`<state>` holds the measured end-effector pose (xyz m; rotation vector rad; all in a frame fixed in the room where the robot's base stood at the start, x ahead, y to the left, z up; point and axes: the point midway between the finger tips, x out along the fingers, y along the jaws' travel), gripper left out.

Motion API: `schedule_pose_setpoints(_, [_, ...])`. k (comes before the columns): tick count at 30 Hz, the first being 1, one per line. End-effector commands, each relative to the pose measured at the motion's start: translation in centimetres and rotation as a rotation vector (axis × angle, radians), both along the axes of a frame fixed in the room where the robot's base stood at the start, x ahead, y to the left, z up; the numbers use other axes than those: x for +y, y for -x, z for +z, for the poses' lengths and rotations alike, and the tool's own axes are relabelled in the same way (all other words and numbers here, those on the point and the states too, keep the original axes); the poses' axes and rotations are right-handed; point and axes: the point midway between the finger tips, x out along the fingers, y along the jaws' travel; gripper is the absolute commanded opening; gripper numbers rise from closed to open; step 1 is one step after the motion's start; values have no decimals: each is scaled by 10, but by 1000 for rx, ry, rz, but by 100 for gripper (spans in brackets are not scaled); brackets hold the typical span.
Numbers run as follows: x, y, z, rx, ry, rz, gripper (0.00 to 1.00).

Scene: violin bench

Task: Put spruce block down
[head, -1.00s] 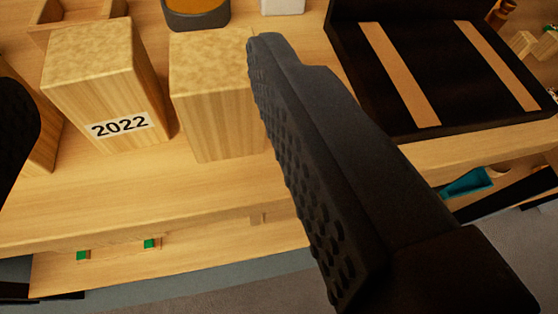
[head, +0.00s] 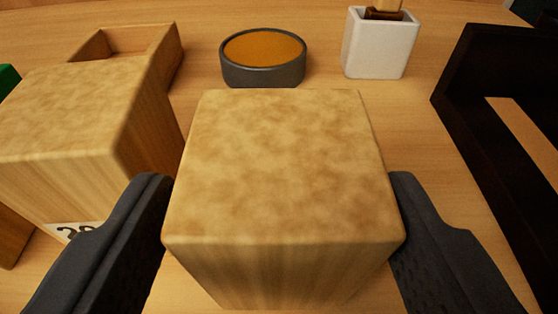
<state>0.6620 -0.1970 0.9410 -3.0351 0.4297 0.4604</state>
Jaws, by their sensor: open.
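A pale spruce block (head: 285,170) with a mottled top stands upright in the middle of the head view. My gripper (head: 280,225) has one dark finger on each side of it. The jaws are open around the block. The right fingertip looks very close to the block's side, and I cannot tell whether it touches. The lower part of the block runs down between the fingers, and its contact with the bench is hidden. A second wooden block with a partly hidden number label (head: 75,232) stands just to the left, behind the left finger.
On the wooden bench (head: 200,35) behind are a small wooden tray (head: 165,60), a dark round tin with orange contents (head: 262,75) and a white square pot (head: 380,50) holding a brown item. A dark frame (head: 490,150) stands at the right. Bare bench lies between the block and this frame.

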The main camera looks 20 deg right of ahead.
Motion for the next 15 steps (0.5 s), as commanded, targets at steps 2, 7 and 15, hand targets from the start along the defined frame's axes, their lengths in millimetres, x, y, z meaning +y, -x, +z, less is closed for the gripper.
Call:
schedule_pose_setpoints(2, [-1, -4, -1, -2, 1, 0, 60])
schedule_pose_setpoints(7, [-4, -10, -4, -2, 1, 0, 60])
schedule_pose_setpoints(15, [-13, -39, -20, 1, 0, 0, 60])
